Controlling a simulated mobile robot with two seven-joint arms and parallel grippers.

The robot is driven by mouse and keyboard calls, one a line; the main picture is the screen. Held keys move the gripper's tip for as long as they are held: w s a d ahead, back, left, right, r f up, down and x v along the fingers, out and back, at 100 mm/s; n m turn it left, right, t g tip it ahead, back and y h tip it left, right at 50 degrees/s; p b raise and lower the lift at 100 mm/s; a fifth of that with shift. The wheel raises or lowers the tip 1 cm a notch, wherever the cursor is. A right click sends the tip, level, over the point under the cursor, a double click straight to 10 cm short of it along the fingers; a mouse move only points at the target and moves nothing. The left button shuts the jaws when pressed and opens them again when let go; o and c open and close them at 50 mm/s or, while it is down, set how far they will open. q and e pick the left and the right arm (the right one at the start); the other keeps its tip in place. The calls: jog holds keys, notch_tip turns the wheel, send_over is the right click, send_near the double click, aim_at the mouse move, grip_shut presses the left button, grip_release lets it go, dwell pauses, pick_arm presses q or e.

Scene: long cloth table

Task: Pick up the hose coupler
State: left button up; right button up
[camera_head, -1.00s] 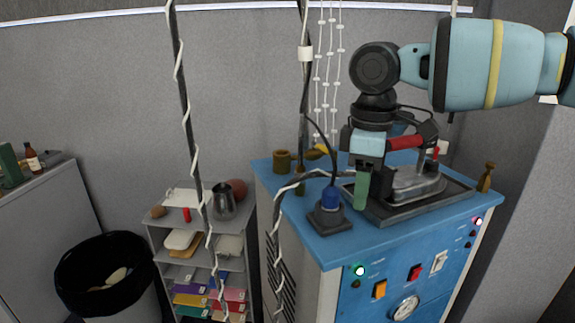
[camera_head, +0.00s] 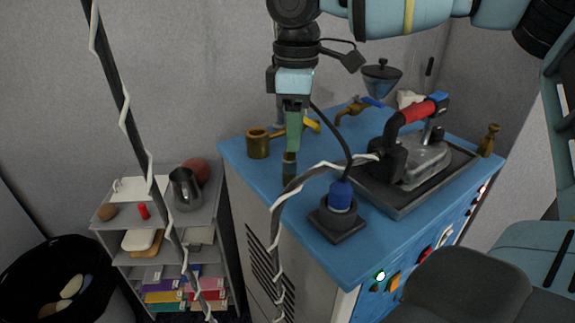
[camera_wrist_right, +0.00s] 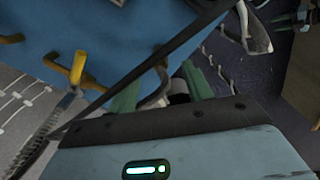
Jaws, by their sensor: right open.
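A small upright fitting (camera_head: 289,168), dark with a brass tone, stands near the left edge of the blue cabinet top; I take it to be the hose coupler. My right gripper (camera_head: 291,150) points down with its green fingers directly above it, the tips at its upper end. In the right wrist view the green fingers of my right gripper (camera_wrist_right: 160,86) are apart, and a dark, pale-banded piece (camera_wrist_right: 179,91) shows between them, partly hidden by the gripper body. I cannot tell whether the fingers touch it. My left gripper is not in view.
A brass cup (camera_head: 258,144) stands left of the fitting. A blue plug on a dark base (camera_head: 340,219) stands in front, its cable rising near my gripper. A red-handled iron (camera_head: 418,160) rests on a dark tray at right. A ribbon-wrapped cable (camera_head: 275,235) hangs close by.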

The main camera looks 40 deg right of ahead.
aim_at(289, 159)
jog(key=shift+w+f, duration=0.2)
jog(key=shift+f, duration=0.8)
jog(key=shift+w+a+f+p, duration=0.15)
jog(key=shift+f, duration=1.15)
jog(key=shift+w+a+f+p, duration=0.1)
jog(key=shift+a+f+p, duration=0.05)
jog(key=shift+f, duration=1.1)
grip_shut()
